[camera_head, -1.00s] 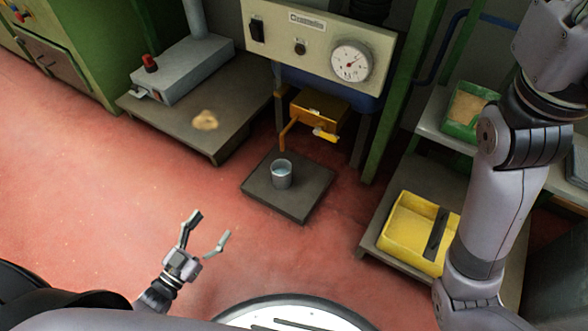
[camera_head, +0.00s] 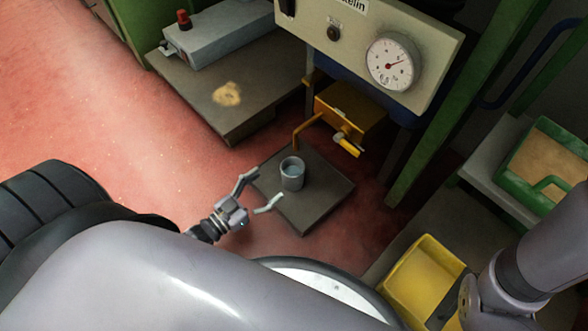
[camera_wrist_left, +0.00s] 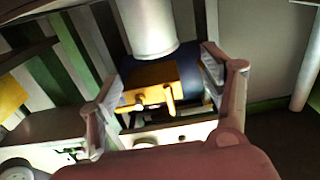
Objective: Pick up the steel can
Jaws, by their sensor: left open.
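The steel can (camera_head: 292,177) stands upright on a dark square plate (camera_head: 318,208) under the yellow spout box. It looks like a small grey open-topped cup. My left gripper (camera_head: 265,187) is open and empty, just to the left of the can, with its fingers pointing toward it. In the left wrist view, which looks upside down, a pale cylinder that looks like the can (camera_wrist_left: 150,28) shows at the top, between the spread fingers (camera_wrist_left: 168,95) and beyond them. No contact is visible. My right gripper is out of view.
A yellow box with a spout (camera_head: 348,108) hangs close behind the can, below a gauge panel (camera_head: 425,45). A low bench (camera_head: 200,100) with a cork-coloured pile (camera_head: 227,94) is at left. A yellow bin (camera_head: 420,280) is at lower right. Red floor (camera_head: 120,130) is clear at left.

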